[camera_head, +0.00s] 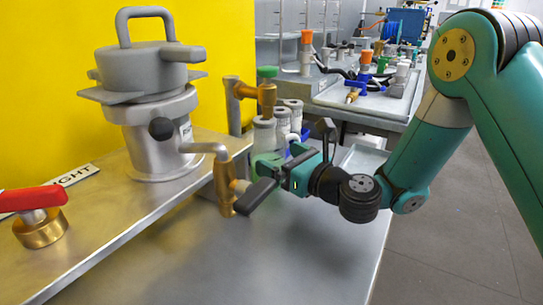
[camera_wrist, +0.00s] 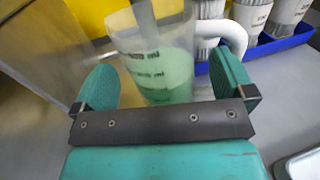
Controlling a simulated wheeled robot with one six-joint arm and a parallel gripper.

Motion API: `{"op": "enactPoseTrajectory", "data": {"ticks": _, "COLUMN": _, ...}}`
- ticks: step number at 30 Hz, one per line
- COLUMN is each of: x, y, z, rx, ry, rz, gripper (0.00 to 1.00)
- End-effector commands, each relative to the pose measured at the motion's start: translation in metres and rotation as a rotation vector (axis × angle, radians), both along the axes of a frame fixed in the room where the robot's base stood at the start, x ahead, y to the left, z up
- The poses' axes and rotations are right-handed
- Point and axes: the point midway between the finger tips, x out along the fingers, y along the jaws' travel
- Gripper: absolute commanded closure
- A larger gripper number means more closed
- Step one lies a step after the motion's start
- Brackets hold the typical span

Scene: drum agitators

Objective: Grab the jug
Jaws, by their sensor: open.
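The jug (camera_wrist: 150,62) is translucent, with dark markings and green liquid in its lower part. In the wrist view it stands upright between and just beyond the two teal fingers of my gripper (camera_wrist: 165,84). A pale curved handle (camera_wrist: 237,38) shows at its right side. The gripper is open, with a finger on either side of the jug; I cannot tell whether either touches it.
White containers in a blue tray (camera_wrist: 292,40) stand behind the jug. A grey lidded vessel (camera_head: 155,90) and a red-handled valve (camera_head: 38,220) are farther left. The front bench top (camera_head: 300,265) is clear.

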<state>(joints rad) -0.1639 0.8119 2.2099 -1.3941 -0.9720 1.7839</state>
Motion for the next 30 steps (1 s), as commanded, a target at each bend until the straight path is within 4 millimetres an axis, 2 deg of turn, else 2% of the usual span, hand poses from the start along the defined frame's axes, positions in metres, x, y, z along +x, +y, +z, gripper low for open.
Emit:
{"op": "enactPoseTrajectory", "data": {"ticks": 3, "x": 0.012, "y": 0.016, "z": 0.003, "rx": 0.000, "ry": -0.003, "rz": 0.004, "gripper": 0.00}}
{"op": "enactPoseTrajectory", "data": {"ticks": 6, "x": 0.021, "y": 0.022, "z": 0.001, "rx": -0.001, "ry": -0.001, "rz": 0.001, "gripper": 0.00}}
{"op": "enactPoseTrajectory", "data": {"ticks": 14, "x": 0.024, "y": 0.025, "z": -0.001, "rx": 0.000, "ry": 0.000, "rz": -0.001, "gripper": 0.00}}
{"op": "enactPoseTrajectory", "data": {"ticks": 17, "x": 0.024, "y": 0.024, "z": -0.001, "rx": 0.000, "ry": 0.000, "rz": -0.001, "gripper": 0.18}}
{"op": "enactPoseTrajectory", "data": {"ticks": 21, "x": 0.024, "y": 0.024, "z": -0.001, "rx": 0.000, "ry": 0.000, "rz": -0.001, "gripper": 0.51}}
{"op": "enactPoseTrajectory", "data": {"ticks": 23, "x": 0.024, "y": 0.024, "z": 0.000, "rx": 0.001, "ry": -0.001, "rz": -0.001, "gripper": 0.57}}
{"op": "enactPoseTrajectory", "data": {"ticks": 30, "x": 0.024, "y": 0.024, "z": 0.000, "rx": 0.001, "ry": -0.001, "rz": -0.001, "gripper": 0.58}}
